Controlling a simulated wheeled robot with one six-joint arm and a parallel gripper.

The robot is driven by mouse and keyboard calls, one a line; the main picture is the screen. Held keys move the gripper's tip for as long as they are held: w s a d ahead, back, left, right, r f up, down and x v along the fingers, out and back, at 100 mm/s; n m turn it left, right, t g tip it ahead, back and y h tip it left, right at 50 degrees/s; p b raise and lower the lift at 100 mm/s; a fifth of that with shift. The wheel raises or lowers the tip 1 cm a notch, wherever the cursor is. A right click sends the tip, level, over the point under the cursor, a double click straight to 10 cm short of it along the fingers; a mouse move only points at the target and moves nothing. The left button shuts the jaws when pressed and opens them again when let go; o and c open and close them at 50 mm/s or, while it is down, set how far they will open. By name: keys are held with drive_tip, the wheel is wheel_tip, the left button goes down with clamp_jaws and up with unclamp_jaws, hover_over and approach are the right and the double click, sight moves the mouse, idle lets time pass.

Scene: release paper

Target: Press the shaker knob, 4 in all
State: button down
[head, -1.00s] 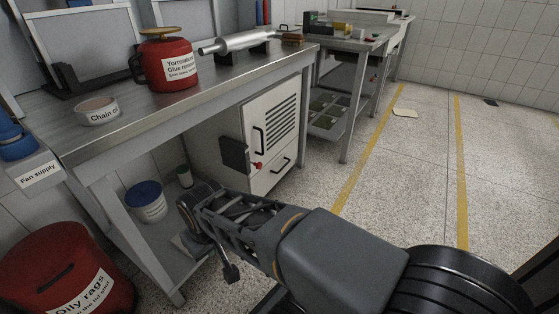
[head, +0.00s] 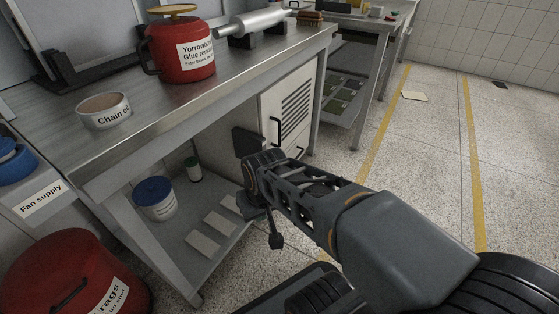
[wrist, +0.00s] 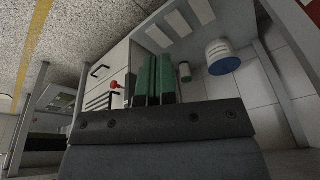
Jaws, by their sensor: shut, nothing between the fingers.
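I cannot tell the gap in depth between fingers and knob. My gripper (wrist: 152,78) has green finger pads pressed together, shut and empty. The knob is hidden behind my arm there, and my fingers cannot be made out.
A blue-lidded tub (head: 155,198) and flat pale pieces (head: 213,222) lie on the lower shelf. A red bin (head: 60,275) stands at left.

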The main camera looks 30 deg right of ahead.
drive_tip(key=w+d+f+m+t+y+p, duration=0.1)
drive_tip(key=w+d+f+m+t+y, duration=0.2)
drive_tip(key=w, duration=0.6)
drive_tip(key=w+d+f+m+t+y+p, duration=0.1)
drive_tip(key=w+d+f+m+y, duration=0.25)
drive_tip(key=w+d+m, duration=0.35)
drive_tip(key=w+d+f+m+t+h, duration=0.1)
drive_tip(key=d+f+m+t+h, duration=0.1)
drive_tip(key=d+f, duration=0.2)
drive_tip(key=w+d+f+m+t+h+p, duration=0.1)
drive_tip(key=d+f, duration=0.3)
drive_tip(key=d, duration=0.5)
drive_tip(key=w+d+f+m+t+h, duration=0.1)
drive_tip(key=d+f+m+t+h, duration=0.1)
drive_tip(key=d, duration=0.5)
drive_tip(key=shift+w+d+f+m+t+h, duration=0.15)
drive_tip(key=shift+d+f+m+t+h, duration=0.2)
drive_tip(key=shift+f+m+h, duration=0.5)
drive_tip(key=shift+w+a, duration=0.1)
drive_tip(key=shift+a, duration=0.1)
drive_tip(key=w+a, duration=0.4)
drive_tip(key=w, duration=0.3)
drive_tip(key=shift+w, duration=0.3)
